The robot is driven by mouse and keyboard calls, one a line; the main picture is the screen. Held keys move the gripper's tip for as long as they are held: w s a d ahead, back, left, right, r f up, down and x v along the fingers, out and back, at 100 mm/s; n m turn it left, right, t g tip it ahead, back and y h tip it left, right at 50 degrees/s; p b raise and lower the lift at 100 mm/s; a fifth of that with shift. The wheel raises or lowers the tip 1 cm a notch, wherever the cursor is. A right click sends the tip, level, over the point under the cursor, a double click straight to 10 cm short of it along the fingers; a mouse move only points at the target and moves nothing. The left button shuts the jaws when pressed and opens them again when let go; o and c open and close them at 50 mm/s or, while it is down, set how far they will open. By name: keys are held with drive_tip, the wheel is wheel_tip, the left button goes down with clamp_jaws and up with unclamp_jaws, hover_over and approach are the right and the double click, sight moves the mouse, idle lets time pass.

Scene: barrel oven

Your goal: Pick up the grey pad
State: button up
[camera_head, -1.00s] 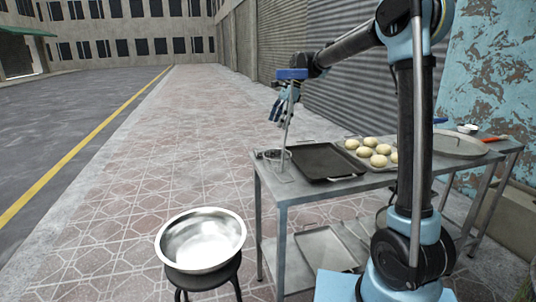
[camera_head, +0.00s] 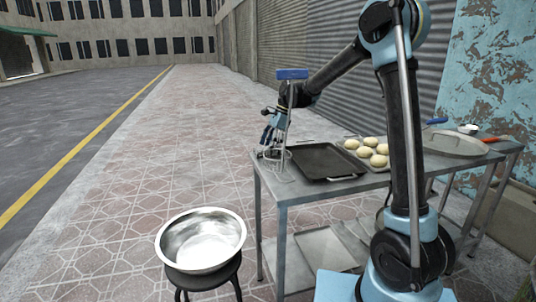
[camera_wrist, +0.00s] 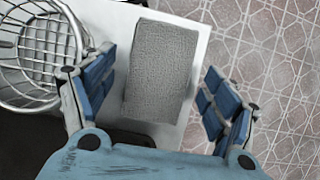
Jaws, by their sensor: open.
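The grey pad (camera_wrist: 161,72) is a rough, rectangular block lying on the corner of the pale metal table top in the wrist view. My gripper (camera_wrist: 158,92) is open, with its blue-padded fingers on the left and right of the pad. The pad shows between the fingers, nearer the left one; I cannot tell the height gap to it. In the head view my gripper (camera_head: 270,132) is over the near left end of the table (camera_head: 287,190). The pad cannot be made out there.
A wire basket (camera_wrist: 40,50) stands close left of the pad in the wrist view. A dark tray (camera_head: 327,160) and a tray of several dough balls (camera_head: 368,151) lie farther right on the table. A steel bowl (camera_head: 202,240) sits on a stool in front.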

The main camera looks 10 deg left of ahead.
drive_tip(key=shift+f, duration=0.1)
drive_tip(key=c, duration=1.2)
wheel_tip(320, 180, up, 10)
drive_tip(key=shift+r, duration=0.1)
